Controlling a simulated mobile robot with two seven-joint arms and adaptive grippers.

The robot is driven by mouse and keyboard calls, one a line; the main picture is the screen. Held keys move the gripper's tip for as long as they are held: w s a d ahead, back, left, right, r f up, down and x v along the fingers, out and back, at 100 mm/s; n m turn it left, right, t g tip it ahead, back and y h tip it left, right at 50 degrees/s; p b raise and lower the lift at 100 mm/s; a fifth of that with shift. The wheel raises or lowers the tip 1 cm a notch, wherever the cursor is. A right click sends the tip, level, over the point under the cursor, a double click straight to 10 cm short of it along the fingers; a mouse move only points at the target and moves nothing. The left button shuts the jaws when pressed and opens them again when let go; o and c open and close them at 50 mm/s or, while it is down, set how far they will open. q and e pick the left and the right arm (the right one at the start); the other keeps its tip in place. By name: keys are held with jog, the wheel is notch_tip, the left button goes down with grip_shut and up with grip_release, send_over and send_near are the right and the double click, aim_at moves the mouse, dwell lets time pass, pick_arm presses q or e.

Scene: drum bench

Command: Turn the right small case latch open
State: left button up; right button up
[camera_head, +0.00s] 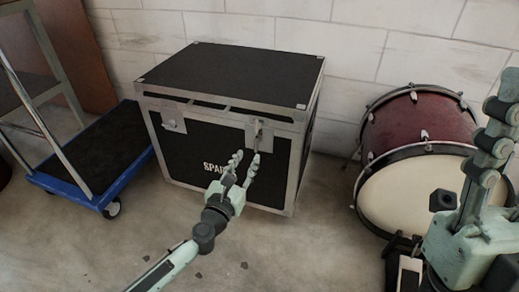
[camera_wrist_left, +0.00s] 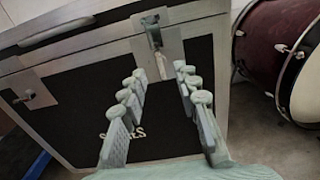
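The case (camera_head: 225,75) is a black box with silver edges, standing on the floor with its lid down. Its right latch (camera_head: 258,134) is a silver plate with a small dark lever on the front. The left latch (camera_head: 174,126) is a similar plate. My left gripper (camera_head: 248,157) is open and empty, just below and in front of the right latch. In the left wrist view, the right latch (camera_wrist_left: 155,38) shows just beyond and above the spread fingers (camera_wrist_left: 160,72). Contact cannot be told. My right gripper (camera_head: 492,135) is raised at the right edge, its opening unclear.
A red bass drum (camera_head: 415,128) with a pale head lies right of the case, near my right arm. A blue-edged cart (camera_head: 95,165) stands at the left. A white block wall (camera_head: 345,40) is behind. The floor before the case is mostly clear.

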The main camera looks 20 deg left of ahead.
aim_at(255, 143)
pick_arm(q)
jog(key=w, duration=0.7)
jog(key=shift+w, duration=0.35)
grip_shut()
